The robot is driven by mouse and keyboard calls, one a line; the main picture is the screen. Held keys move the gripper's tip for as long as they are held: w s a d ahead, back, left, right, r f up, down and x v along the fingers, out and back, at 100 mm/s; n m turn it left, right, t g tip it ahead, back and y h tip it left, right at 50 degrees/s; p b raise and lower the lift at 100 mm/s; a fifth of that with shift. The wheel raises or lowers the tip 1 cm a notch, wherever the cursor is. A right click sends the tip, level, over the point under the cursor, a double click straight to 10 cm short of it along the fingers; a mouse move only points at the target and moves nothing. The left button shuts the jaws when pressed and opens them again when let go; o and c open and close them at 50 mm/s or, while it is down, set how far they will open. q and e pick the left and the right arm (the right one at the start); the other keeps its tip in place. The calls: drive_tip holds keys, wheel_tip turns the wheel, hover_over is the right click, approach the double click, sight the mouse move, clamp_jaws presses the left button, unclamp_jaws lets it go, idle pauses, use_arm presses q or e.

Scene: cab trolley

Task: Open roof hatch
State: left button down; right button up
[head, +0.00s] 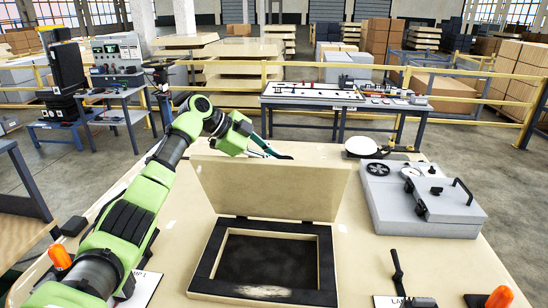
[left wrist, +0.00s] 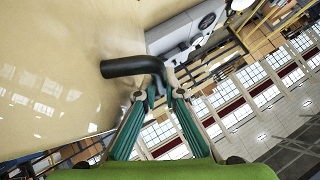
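The hatch on the table has a dark square frame (head: 208,262) around a dark opening. Its pale beige lid (head: 270,188) stands up on the frame's far edge, leaning slightly back. My left gripper (head: 272,152) is behind the lid's top edge, with its tips partly hidden in the head view. In the left wrist view, a bent black handle (left wrist: 128,67) crosses in front of a pale surface. The teal fingers of my left gripper (left wrist: 161,90) converge on the handle's bent end and appear shut on it. My right gripper is not in view.
A grey box with a black handle (head: 425,200) stands on the table to the right. A white round object (head: 361,146) sits at the back edge. A black lever (head: 398,272) and an orange knob (head: 498,297) are at the front right. A yellow railing runs behind.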

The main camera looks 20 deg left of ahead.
use_arm(q)
drive_tip(key=c, duration=2.4)
unclamp_jaws()
drive_tip(key=v, duration=1.2)
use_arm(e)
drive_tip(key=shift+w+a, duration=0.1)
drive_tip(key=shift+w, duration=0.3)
